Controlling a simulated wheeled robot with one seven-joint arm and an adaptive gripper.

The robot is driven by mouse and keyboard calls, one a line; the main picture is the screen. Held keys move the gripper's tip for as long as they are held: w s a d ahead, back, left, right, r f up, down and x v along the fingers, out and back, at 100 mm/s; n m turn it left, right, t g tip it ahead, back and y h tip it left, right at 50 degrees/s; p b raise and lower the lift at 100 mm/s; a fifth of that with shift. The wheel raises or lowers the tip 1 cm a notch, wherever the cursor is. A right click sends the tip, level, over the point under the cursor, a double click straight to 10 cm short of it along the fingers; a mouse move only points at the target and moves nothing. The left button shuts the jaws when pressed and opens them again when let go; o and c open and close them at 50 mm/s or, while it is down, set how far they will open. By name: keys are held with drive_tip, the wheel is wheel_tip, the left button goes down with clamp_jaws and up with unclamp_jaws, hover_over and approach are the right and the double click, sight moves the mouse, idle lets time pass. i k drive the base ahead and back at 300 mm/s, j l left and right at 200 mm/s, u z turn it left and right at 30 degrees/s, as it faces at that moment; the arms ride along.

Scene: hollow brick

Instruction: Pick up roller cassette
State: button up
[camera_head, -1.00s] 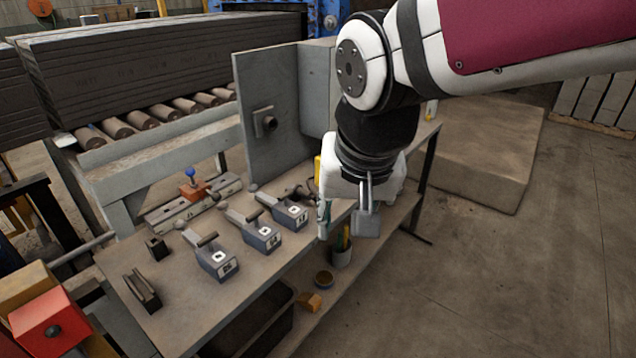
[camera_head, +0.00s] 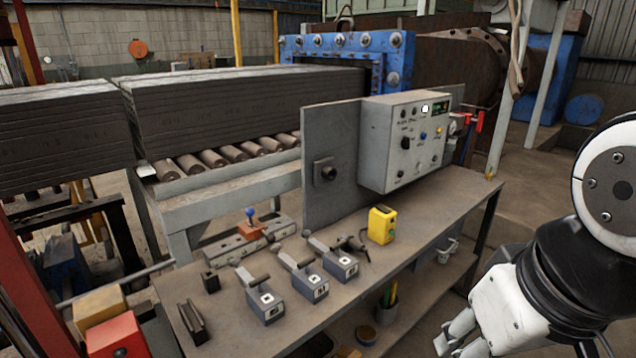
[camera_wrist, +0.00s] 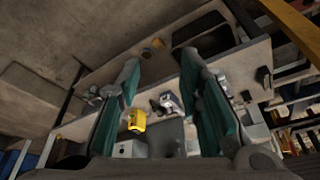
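Three small grey blocks with rod handles and white labels, which look like roller cassettes, stand in a row on the workbench (camera_head: 400,238): a left one (camera_head: 265,306), a middle one (camera_head: 312,287) and a right one (camera_head: 341,264). My gripper (camera_head: 449,342) is at the lower right, off the bench's front side and apart from the blocks; the frame edge cuts it off. In the wrist view my gripper (camera_wrist: 160,62) has its two teal-padded fingers wide apart with nothing held. One block (camera_wrist: 170,102) shows between the fingers, farther off; a finger partly hides the others.
A yellow device (camera_head: 381,225) and a grey control box (camera_head: 404,142) on an upright plate (camera_head: 331,160) stand behind the blocks. Dark brackets (camera_head: 193,322) lie at the left. A lower shelf holds a cup of pens (camera_head: 387,305). Floor is clear right of the bench.

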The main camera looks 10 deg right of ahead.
sight(311, 284)
drive_tip(key=u, duration=2.2)
drive_tip(key=z, duration=1.8)
drive_tip(key=i+l+z, duration=0.4)
drive_tip(key=i, duration=0.25)
